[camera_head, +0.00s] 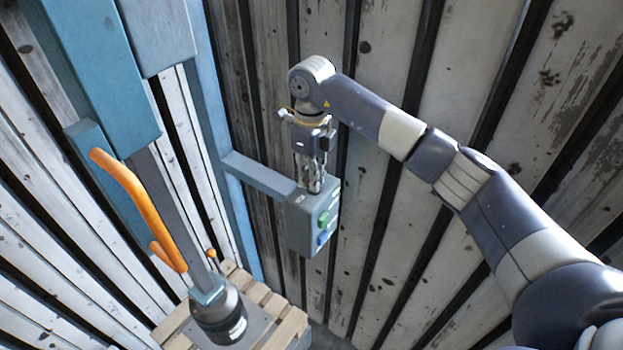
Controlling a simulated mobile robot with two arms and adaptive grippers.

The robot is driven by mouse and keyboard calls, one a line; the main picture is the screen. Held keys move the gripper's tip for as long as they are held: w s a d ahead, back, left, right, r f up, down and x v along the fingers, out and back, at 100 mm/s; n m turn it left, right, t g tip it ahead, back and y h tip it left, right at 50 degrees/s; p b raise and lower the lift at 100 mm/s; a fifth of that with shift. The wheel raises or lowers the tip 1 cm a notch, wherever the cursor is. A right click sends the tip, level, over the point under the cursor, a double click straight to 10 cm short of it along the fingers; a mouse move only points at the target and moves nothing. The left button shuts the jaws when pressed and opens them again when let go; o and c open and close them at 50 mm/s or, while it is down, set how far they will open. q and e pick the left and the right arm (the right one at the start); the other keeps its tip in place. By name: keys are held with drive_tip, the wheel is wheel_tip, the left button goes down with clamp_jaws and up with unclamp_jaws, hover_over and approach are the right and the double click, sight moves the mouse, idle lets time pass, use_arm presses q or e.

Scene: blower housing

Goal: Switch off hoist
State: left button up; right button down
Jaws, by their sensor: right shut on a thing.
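A grey control box (302,228) hangs at the end of a blue-grey bracket arm in the middle of the head view. Its right face carries a green button (323,219), a blue button (323,238) and a small green-and-white mark near the top. My right gripper (314,186) comes from above and is shut at the top of the control box. Its fingers hide the exact part between them, so I cannot tell which part it grips. My left gripper is not in view.
The blue-grey bracket arm (258,174) runs from a blue frame to the box. An orange handle (128,190) stands left, above a dark round base (218,315) on a wooden pallet (283,325). Corrugated walls close in behind.

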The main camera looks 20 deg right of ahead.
drive_tip(key=n+b, duration=0.5)
drive_tip(key=shift+f+b, duration=0.15)
drive_tip(key=shift+b, duration=0.2)
drive_tip(key=n+b, duration=0.2)
drive_tip(key=n, duration=0.1)
drive_tip(key=shift+s, duration=0.15)
drive_tip(key=n+b, duration=0.1)
drive_tip(key=n, duration=0.1)
drive_tip(key=n+b, duration=0.1)
drive_tip(key=n, duration=0.1)
drive_tip(key=shift+s+r, duration=0.15)
drive_tip(key=shift+r, duration=0.05)
drive_tip(key=n+b, duration=0.1)
drive_tip(key=n, duration=0.3)
drive_tip(key=shift+s+r+n, duration=0.1)
drive_tip(key=shift+n, duration=0.2)
drive_tip(key=c, duration=1.7)
unclamp_jaws()
